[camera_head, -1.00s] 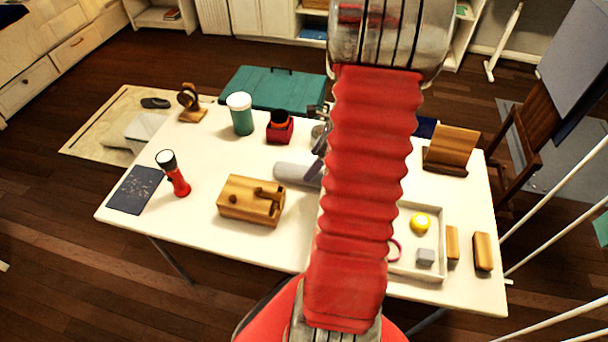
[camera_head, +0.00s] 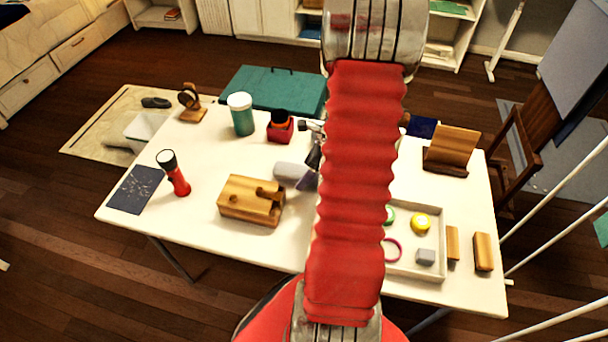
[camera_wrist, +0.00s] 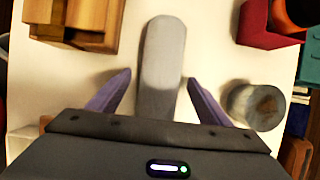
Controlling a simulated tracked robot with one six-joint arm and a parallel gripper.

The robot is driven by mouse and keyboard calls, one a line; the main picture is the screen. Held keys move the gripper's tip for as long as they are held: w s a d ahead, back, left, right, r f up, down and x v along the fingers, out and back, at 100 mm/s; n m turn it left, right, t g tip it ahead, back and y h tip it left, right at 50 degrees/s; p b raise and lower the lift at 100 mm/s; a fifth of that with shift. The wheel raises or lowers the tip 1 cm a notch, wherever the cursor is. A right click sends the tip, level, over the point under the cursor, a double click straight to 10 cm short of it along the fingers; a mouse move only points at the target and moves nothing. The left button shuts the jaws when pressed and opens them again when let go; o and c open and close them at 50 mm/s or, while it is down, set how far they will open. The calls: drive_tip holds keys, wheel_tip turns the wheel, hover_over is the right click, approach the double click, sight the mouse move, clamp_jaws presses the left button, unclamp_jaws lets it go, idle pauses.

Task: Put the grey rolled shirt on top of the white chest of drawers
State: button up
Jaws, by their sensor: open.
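The grey rolled shirt (camera_head: 287,170) lies on the white table, right of the wooden block; its right end is hidden by my gripper and arm. In the wrist view the grey roll (camera_wrist: 163,55) lies lengthwise between my gripper's (camera_wrist: 160,78) two purple fingers. The fingers are open, one on each side, with gaps between them and the roll. In the head view my gripper (camera_head: 310,172) is mostly hidden behind my red arm.
Near the roll are a wooden block (camera_head: 250,200), a red box (camera_head: 280,130) and a green jar (camera_head: 241,115). A red flashlight (camera_head: 176,177) stands left. A white tray (camera_head: 415,268) with small items is right. White shelves (camera_head: 264,20) stand at the back.

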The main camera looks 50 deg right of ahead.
sight(306, 169)
drive_tip(key=shift+f, duration=0.1)
idle(0.5)
drive_tip(key=c, duration=1.4)
drive_tip(key=shift+o, duration=0.2)
wheel_tip(306, 169, up, 10)
drive_tip(key=shift+r, duration=0.1)
